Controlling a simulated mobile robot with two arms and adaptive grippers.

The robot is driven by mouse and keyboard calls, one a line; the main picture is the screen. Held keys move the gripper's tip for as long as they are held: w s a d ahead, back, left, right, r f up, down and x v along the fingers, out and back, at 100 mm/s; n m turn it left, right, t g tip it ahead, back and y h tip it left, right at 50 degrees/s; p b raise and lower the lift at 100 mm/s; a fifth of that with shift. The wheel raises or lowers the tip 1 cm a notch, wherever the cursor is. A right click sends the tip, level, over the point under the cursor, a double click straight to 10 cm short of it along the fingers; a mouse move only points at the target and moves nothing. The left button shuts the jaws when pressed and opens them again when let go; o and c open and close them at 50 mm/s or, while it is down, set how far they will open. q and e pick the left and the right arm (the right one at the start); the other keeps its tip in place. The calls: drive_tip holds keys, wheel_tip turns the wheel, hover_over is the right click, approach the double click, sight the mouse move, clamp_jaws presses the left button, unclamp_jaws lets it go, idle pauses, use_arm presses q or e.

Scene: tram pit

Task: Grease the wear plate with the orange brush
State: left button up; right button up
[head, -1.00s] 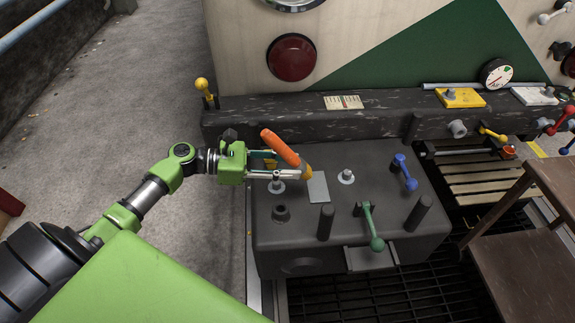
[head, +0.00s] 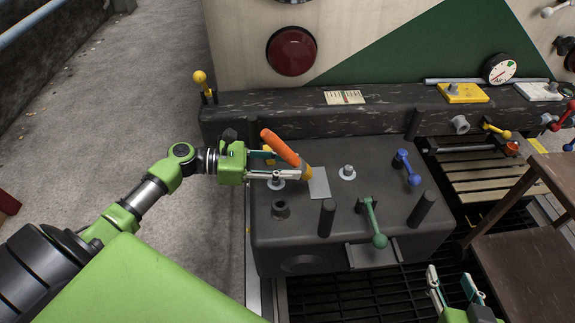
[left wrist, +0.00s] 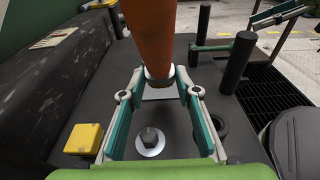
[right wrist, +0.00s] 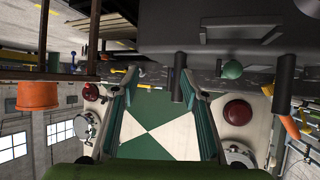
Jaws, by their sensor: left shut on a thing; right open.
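The orange brush (head: 280,148) is held tilted in my left gripper (head: 287,170), which is shut on it above the dark machine block. Its yellow-brown lower end points down toward the light grey wear plate (head: 319,184) on the block's top; I cannot tell whether they touch. In the left wrist view the brush (left wrist: 151,32) stands between the fingers, with part of the plate (left wrist: 160,93) showing behind it. My right gripper (head: 455,285) is open and empty at the lower right of the head view, in front of the block and over the floor grating.
The block (head: 275,245) carries a green-knobbed lever (head: 373,222), a blue lever (head: 407,168), dark upright posts (head: 326,218) and bolts beside the plate. A brown wooden chair (head: 520,240) stands at the right. Dark grating (head: 350,300) lies in front.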

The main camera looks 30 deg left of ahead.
use_arm(q)
drive_tip(key=shift+f+b, duration=0.85)
drive_tip(key=shift+b, duration=0.1)
drive_tip(key=shift+f+b, duration=0.7)
drive_tip(key=shift+b, duration=0.2)
drive_tip(key=shift+r, duration=0.1)
use_arm(e)
drive_tip(key=w+a+r+t+y, duration=0.1)
drive_tip(key=r+t, duration=0.3)
drive_tip(key=r, duration=0.5)
drive_tip(key=w+a+r+t+y, duration=0.2)
drive_tip(key=r+t, duration=0.3)
drive_tip(key=r, duration=0.4)
drive_tip(key=shift+t, duration=0.3)
use_arm(q)
drive_tip(key=shift+f+b, duration=0.3)
drive_tip(key=shift+f, duration=0.6)
use_arm(e)
drive_tip(key=shift+s+a+r+n+t+y, duration=0.15)
drive_tip(key=shift+s+r+t, duration=0.15)
drive_tip(key=shift+r, duration=0.25)
drive_tip(key=shift+s+d+r+n+t+y, duration=0.1)
drive_tip(key=shift+s+r+t+y, duration=0.15)
drive_tip(key=shift+r, duration=0.3)
drive_tip(key=shift+s+a+r+n+t+y, duration=0.1)
drive_tip(key=shift+s+r+t, duration=0.1)
drive_tip(key=shift+r+t, duration=0.25)
drive_tip(key=shift+r, duration=0.1)
